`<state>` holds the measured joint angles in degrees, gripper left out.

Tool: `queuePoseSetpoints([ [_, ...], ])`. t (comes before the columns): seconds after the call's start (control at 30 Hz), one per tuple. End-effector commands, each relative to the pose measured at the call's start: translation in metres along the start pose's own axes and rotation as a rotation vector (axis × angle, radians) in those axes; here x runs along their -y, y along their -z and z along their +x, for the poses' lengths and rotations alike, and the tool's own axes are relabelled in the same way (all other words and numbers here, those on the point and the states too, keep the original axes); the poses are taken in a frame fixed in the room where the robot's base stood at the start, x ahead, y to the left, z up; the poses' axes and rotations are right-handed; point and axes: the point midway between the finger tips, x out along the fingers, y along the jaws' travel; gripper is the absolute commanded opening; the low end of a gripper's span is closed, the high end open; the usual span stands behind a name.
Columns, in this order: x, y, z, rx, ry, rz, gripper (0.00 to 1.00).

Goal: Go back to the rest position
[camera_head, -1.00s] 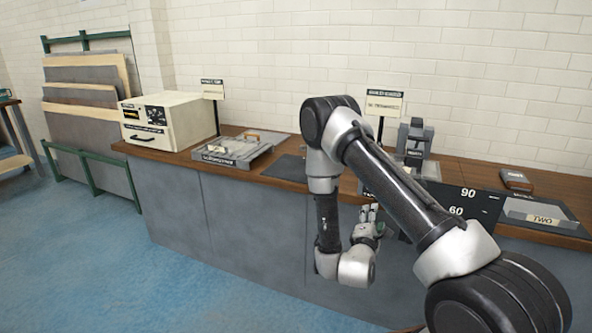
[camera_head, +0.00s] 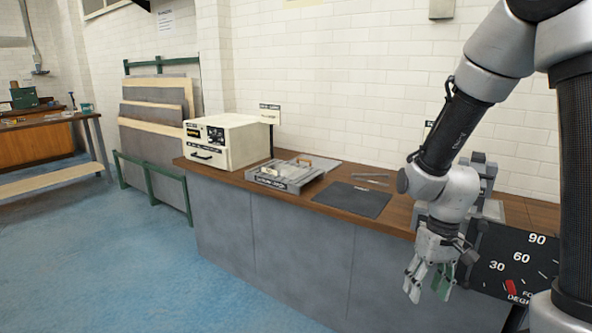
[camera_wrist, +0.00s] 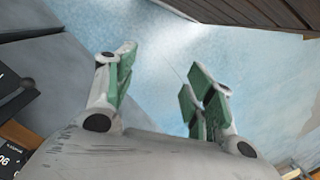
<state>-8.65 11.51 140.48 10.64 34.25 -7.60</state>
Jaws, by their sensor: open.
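My gripper (camera_head: 428,283) hangs in front of the counter, fingers pointing down, at the right of the head view. It is open and empty. In the wrist view its green-padded fingers (camera_wrist: 158,90) stand apart, with blue floor beyond them and nothing between them. My arm fills the right side of the head view and hides part of the counter and the wall.
The wooden-topped counter (camera_head: 403,214) carries a cream box (camera_head: 229,142), a grey tray fixture (camera_head: 287,176) and a dark mat (camera_head: 352,199). A dark angle board (camera_head: 512,262) stands close right of my gripper. Boards lean in a green rack (camera_head: 157,112). Blue floor (camera_head: 140,270) is clear at left.

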Motion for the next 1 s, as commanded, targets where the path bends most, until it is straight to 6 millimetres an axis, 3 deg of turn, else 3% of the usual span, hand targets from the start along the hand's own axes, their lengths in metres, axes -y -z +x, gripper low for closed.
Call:
queuePoseSetpoints([
  [0.03,-0.003,-0.015,-0.026,-0.003,-0.005,0.018,0.54],
  [0.2,-0.016,-0.067,-0.093,-0.022,-0.043,0.065,0.54],
  [0.33,-0.026,-0.099,-0.135,-0.113,-0.080,0.068,0.54],
  [0.5,-0.033,-0.119,-0.177,-0.317,-0.106,0.079,0.54],
  [0.7,-0.035,-0.132,-0.205,-0.464,-0.114,0.099,0.54],
  [1.0,-0.036,-0.134,-0.209,-0.484,-0.116,0.109,0.54],
])
